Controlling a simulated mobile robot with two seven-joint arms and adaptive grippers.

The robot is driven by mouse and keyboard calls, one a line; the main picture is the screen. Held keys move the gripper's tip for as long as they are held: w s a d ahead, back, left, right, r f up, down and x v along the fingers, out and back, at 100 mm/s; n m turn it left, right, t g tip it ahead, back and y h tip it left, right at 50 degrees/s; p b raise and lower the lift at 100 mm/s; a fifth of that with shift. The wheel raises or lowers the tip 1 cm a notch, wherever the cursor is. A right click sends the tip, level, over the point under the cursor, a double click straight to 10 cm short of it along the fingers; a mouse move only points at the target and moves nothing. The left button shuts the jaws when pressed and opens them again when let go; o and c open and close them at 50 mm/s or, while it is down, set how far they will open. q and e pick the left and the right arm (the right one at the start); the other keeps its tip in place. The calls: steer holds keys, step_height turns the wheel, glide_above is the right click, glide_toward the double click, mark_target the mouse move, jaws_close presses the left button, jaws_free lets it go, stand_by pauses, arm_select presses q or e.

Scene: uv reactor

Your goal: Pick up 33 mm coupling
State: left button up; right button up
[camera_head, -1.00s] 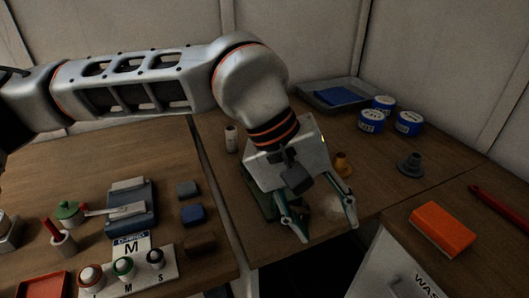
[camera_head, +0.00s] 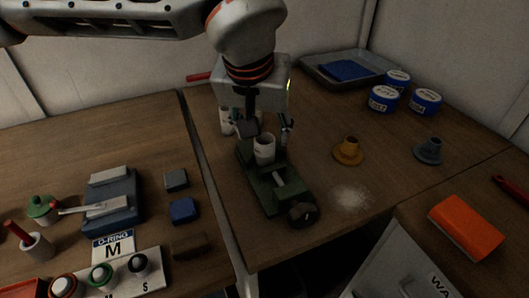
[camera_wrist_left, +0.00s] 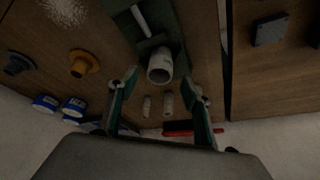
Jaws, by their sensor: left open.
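A white cylindrical fitting (camera_head: 264,150) stands upright in a green clamp fixture (camera_head: 249,165) on the back table. It also shows in the left wrist view (camera_wrist_left: 160,68), with its open round end visible. Smaller-looking white cylinders (camera_head: 226,121) stand behind it, and two show in the left wrist view (camera_wrist_left: 168,103). I cannot read which one is the 33 mm coupling. My left gripper (camera_head: 264,131) points down, open, just above and behind the fitting in the clamp. Its fingers (camera_wrist_left: 159,84) appear spread and empty. My right gripper is out of view.
A yellow flanged part (camera_head: 348,151) and a grey one (camera_head: 428,151) stand to the right, with several blue-labelled tins (camera_head: 383,99) and a grey tray (camera_head: 318,66) behind. White powder (camera_head: 350,197) lies right of the clamp. An orange block (camera_head: 466,227) lies at the right.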

mark_target(264, 138)
arm_select(q)
steer(key=x, duration=0.3)
steer(key=shift+w+f, duration=0.1)
steer(key=c, duration=1.2)
steer(key=shift+o, duration=0.2)
